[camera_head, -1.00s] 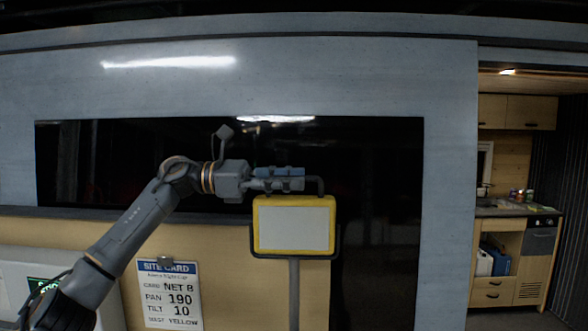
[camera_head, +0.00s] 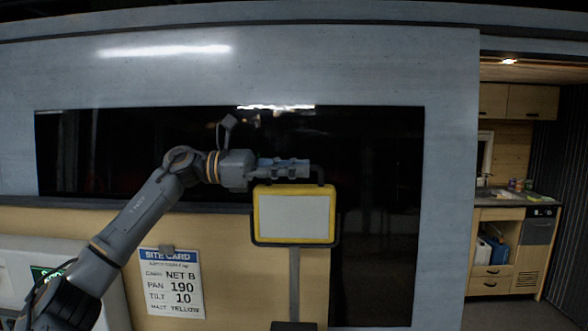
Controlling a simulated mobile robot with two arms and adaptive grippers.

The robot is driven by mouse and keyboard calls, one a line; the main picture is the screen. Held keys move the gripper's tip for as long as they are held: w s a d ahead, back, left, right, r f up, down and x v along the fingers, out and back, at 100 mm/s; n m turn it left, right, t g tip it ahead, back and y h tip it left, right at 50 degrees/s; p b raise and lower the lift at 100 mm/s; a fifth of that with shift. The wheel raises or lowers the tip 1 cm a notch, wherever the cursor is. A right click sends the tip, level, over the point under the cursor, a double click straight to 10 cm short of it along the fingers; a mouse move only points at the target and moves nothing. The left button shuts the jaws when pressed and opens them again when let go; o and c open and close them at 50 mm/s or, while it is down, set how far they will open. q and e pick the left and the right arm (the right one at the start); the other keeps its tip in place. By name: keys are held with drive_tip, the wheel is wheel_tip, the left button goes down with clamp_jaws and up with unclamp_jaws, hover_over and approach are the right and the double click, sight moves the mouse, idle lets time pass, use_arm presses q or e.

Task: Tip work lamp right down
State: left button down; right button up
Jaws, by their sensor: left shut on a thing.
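The work lamp (camera_head: 294,216) has a yellow frame and a pale grey panel, and stands on a grey post (camera_head: 294,285) at the middle of the head view. Its face is turned towards me. My left gripper (camera_head: 290,168) reaches in from the left, just above the lamp's top edge. It is shut at the dark handle (camera_head: 319,174) that rises from the top of the lamp; the fingers hide part of that handle. My right gripper is not in view.
A site card (camera_head: 172,284) on the tan panel reads NET B, PAN 190, TILT 10, MAST YELLOW. A dark window lies behind the lamp. A kitchen unit (camera_head: 510,250) stands in the doorway at the right.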

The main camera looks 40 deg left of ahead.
use_arm(q)
drive_tip(key=shift+s+d+f+m+b, duration=0.15)
drive_tip(key=shift+s+d+m+b, duration=0.15)
drive_tip(key=shift+m+b, duration=0.45)
drive_tip(key=s+d+f+m+b, duration=0.1)
drive_tip(key=m+b, duration=0.1)
drive_tip(key=s+d+m+b, duration=0.1)
drive_tip(key=m+b, duration=0.2)
drive_tip(key=s+d+f+m+b, duration=0.1)
drive_tip(key=s+m+b, duration=0.1)
drive_tip(key=b, duration=0.1)
drive_tip(key=shift+s+d+f, duration=0.1)
drive_tip(key=shift+d+f, duration=0.1)
drive_tip(key=shift+f, duration=0.15)
drive_tip(key=shift+s+d+f+m+b, duration=0.35)
drive_tip(key=shift+f+m+b, duration=0.15)
drive_tip(key=shift+m+b, duration=0.55)
drive_tip(key=shift+s+d+f+b, duration=0.15)
drive_tip(key=shift+s+f+b, duration=0.1)
drive_tip(key=shift+b, duration=0.15)
drive_tip(key=shift+f, duration=0.15)
drive_tip(key=c, duration=1.4)
unclamp_jaws()
approach(292, 193)
drive_tip(key=s+d, duration=0.2)
drive_tip(key=s, duration=0.4)
drive_tip(key=shift+w+d+f, duration=0.15)
drive_tip(key=shift+w+f, duration=0.05)
